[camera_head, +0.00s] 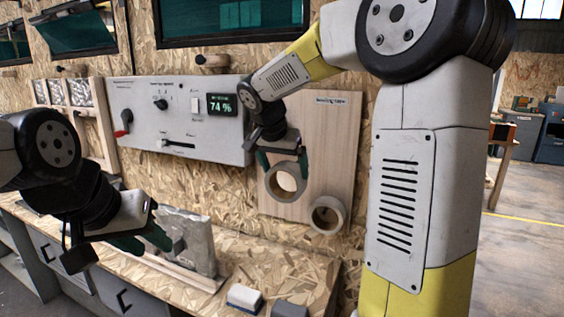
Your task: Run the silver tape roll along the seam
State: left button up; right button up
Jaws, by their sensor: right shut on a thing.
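My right gripper (283,160) reaches to the wooden board and is shut on a greyish tape roll (271,185), which hangs below its green fingertips in front of the board. A second, similar tape roll (342,208) is at the board's lower right edge, apart from the gripper. My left gripper (145,242) is at the lower left above the bench, its green-tipped fingers apart and empty. A grey upright slab (200,246) with a small block on its face stands just right of it. I cannot make out a seam.
The labelled wooden board (335,135) is on the chipboard wall beside a grey control panel (160,100) reading 74 %. Two small blocks (245,298) lie at the front of the bench (290,270). My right arm hides much of the right side.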

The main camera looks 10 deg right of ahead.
jog(key=s+a+r, duration=0.2)
jog(key=s+a, duration=0.3)
jog(key=s, duration=0.2)
jog(key=shift+r, duration=0.15)
jog(key=shift+s, duration=0.1)
dwell(0.3)
jog(key=s+a, duration=0.5)
jog(key=s, duration=0.3)
jog(key=shift+s+a, duration=0.15)
jog(key=shift+a, duration=0.1)
dwell(0.4)
